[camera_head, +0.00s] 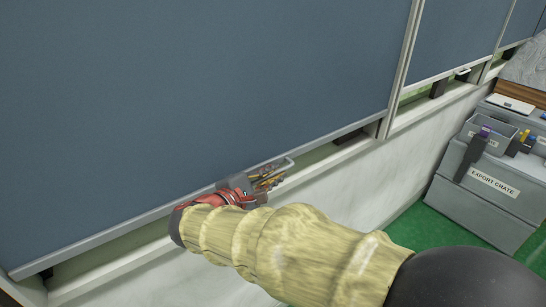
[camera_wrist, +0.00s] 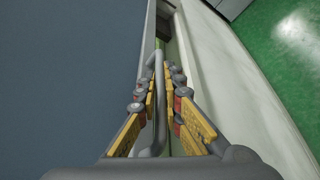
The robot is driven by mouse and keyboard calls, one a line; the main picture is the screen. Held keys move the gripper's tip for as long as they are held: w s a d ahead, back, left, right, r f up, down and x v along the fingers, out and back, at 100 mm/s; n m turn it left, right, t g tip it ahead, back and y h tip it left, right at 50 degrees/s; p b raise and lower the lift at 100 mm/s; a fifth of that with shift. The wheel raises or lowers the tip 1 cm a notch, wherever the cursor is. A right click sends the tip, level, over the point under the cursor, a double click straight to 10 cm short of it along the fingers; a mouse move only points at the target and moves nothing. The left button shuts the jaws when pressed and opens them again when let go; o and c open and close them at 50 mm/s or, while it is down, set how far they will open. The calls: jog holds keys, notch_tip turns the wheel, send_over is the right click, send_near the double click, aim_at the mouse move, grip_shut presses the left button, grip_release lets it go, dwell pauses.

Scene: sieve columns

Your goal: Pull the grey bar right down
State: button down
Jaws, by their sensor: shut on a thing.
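A large blue-grey sliding panel (camera_head: 200,90) fills the left and middle of the head view. The grey bar (camera_head: 290,163) is a handle on its lower edge, and its right end shows past my gripper. My gripper (camera_head: 266,178) is at the bar with its fingers around it. In the wrist view the bar (camera_wrist: 160,105) runs between the two yellow-padded fingers of my gripper (camera_wrist: 161,80). A narrow dark gap shows between the panel's lower rail (camera_head: 335,134) and the pale sill (camera_head: 345,152). My fingers hide part of the bar.
A similar panel (camera_head: 455,35) with its own small handle (camera_head: 462,72) stands to the right. A grey export crate (camera_head: 490,185) with tools and a white device on top stands at the right on a green floor (camera_head: 425,235). The pale wall is below the sill.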

notch_tip(320, 180, down, 13)
jog(key=b, duration=0.5)
jog(key=shift+s+f, duration=0.1)
jog(key=shift+f, duration=0.05)
jog(key=c, duration=2.4)
grip_release()
jog(key=shift+o, duration=1)
jog(key=v, duration=1.2)
